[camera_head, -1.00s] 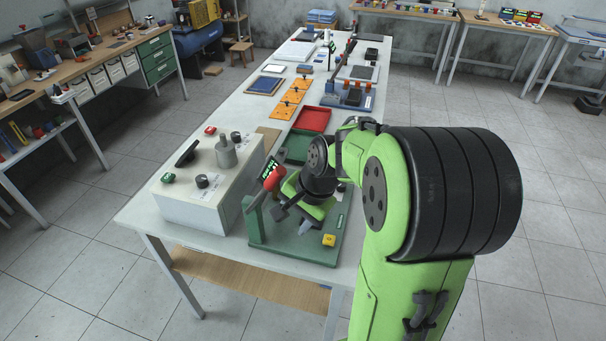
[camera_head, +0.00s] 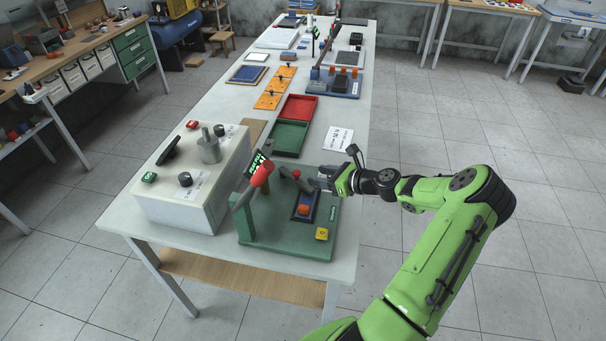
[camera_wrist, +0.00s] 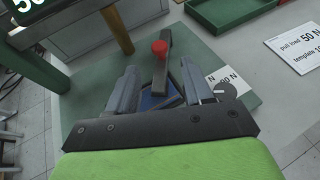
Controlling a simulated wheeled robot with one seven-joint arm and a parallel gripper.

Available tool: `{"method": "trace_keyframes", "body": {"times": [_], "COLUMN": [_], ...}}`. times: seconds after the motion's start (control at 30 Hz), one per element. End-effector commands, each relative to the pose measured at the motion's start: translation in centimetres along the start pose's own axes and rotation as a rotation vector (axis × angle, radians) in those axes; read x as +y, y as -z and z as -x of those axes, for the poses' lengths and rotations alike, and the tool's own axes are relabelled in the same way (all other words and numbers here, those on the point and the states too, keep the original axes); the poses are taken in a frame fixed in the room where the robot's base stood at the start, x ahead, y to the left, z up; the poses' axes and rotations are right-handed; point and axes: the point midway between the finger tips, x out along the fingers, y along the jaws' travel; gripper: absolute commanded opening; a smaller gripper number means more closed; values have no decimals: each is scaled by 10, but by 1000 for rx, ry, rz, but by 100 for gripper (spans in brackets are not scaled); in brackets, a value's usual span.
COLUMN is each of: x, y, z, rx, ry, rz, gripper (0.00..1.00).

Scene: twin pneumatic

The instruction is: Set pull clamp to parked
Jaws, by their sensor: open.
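A green fixture base (camera_head: 270,238) stands at the near end of the long table. On it a small dark lever with a red tip (camera_head: 297,174), probably the pull clamp, sits by a blue plate (camera_head: 309,203) with an orange pad. A larger lever with a red knob (camera_head: 262,172) leans at the fixture's left. My gripper (camera_head: 318,179) is at the right of the small lever. In the wrist view my gripper (camera_wrist: 160,80) is open, and the dark bar with its red knob (camera_wrist: 160,47) shows between and beyond the fingers. Contact cannot be told.
A white control box (camera_head: 190,195) stands left of the fixture. Behind the fixture are a green tray (camera_head: 288,138), a red tray (camera_head: 298,107) and a printed card (camera_head: 338,138). A yellow button block (camera_head: 321,234) sits at the base's front right corner.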

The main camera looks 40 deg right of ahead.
Motion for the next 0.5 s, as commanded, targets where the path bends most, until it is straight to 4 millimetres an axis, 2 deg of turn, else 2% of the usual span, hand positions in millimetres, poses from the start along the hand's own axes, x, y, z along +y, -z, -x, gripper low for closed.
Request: {"method": "trace_keyframes", "body": {"times": [0.1,0.23,0.37,0.5], "x": [1,1,1,0], "y": [0,0,0,0], "z": [-31,-56,-70,-72], "rx": [0,0,0,1], "ry": [-4,-2,-2,0], "rz": [1,2,1,1], "gripper": [51,51,51,51]}}
